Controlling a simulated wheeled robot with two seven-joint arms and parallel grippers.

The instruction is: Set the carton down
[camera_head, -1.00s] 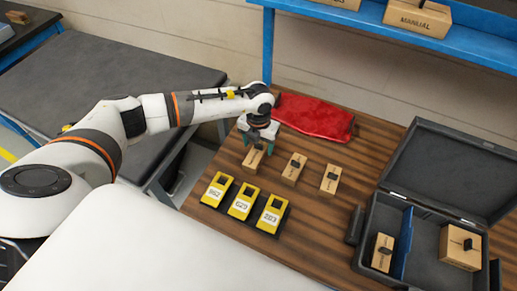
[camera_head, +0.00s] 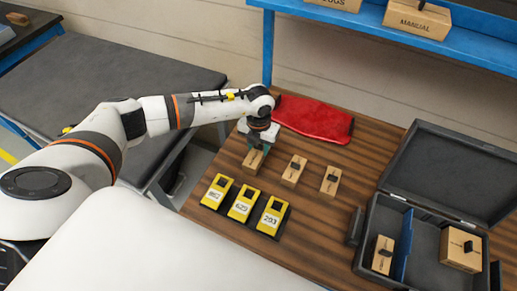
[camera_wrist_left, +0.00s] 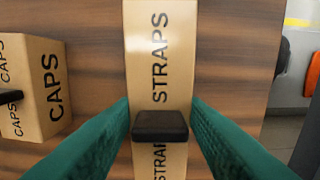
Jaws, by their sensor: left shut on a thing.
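The carton marked STRAPS (camera_wrist_left: 158,75) is a narrow tan box with a black tab on its top. In the wrist view it lies between the green fingers of my left gripper (camera_wrist_left: 160,125), which is shut on it. In the head view my left gripper (camera_head: 257,147) points down over this carton (camera_head: 253,162), at the left end of a row of small cartons at the wooden table's (camera_head: 315,222) left side. Its underside is hidden, so I cannot tell whether it touches the table. My right gripper is not in view.
Two cartons (camera_head: 293,171) (camera_head: 331,180) stand to the right; one marked CAPS (camera_wrist_left: 35,85) is close by. Yellow numbered units (camera_head: 243,204) sit in front. An open dark case (camera_head: 425,262) holding cartons is at right.

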